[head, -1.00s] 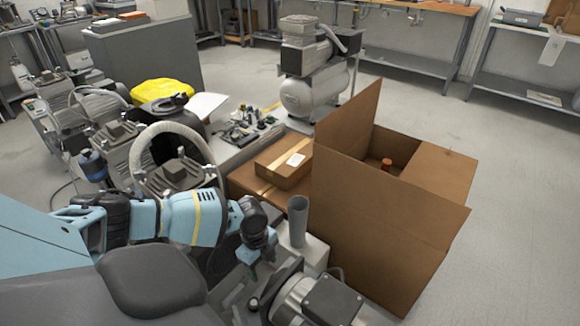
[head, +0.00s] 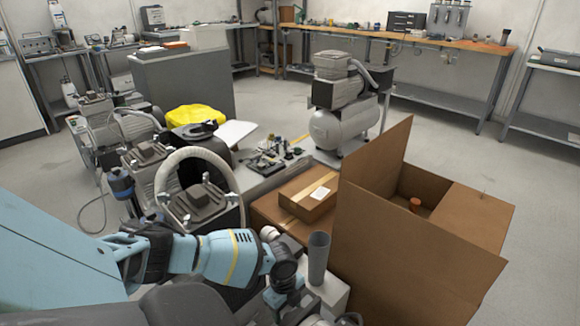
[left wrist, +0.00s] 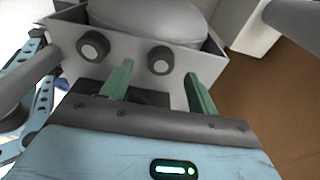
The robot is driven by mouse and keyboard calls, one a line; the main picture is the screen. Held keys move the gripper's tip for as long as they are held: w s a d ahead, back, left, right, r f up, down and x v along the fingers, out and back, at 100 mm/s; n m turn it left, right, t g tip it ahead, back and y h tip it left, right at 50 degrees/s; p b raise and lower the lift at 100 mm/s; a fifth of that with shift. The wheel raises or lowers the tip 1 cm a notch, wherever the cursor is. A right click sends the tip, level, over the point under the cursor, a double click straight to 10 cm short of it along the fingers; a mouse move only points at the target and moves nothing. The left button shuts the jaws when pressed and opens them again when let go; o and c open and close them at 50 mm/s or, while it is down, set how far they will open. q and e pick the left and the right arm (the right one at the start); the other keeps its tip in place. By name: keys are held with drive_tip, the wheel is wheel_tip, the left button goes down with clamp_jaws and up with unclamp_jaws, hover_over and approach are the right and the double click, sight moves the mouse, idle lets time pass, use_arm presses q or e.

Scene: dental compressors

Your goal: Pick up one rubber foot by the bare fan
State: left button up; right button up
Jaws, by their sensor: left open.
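Two round dark rubber feet with pale centres show in the left wrist view, one at the left (left wrist: 92,45) and one near the middle (left wrist: 160,60). They sit against the side of a grey open-topped box or housing (left wrist: 205,62). My left gripper (left wrist: 158,74) is open, with its two green fingers pointing toward the housing. The middle foot lies between the fingertips in the picture; I see no contact. I cannot clearly make out the bare fan. My right gripper is not in view.
A tall open cardboard box (head: 395,255) stands to the right of my left wrist. A grey upright tube (head: 318,262) is close beside the wrist. A smaller closed carton (head: 308,198) and compressors with a pale hose (head: 190,152) lie beyond. Floor is clear at the right.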

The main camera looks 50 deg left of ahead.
use_arm(q)
drive_tip(key=shift+w+d+f+b, duration=0.1)
drive_tip(key=shift+f+b, duration=0.05)
drive_tip(key=shift+f, duration=0.6)
drive_tip(key=shift+d+f+b, duration=0.1)
drive_tip(key=shift+f+b, duration=0.05)
drive_tip(key=shift+f, duration=0.55)
drive_tip(key=c, duration=1.1)
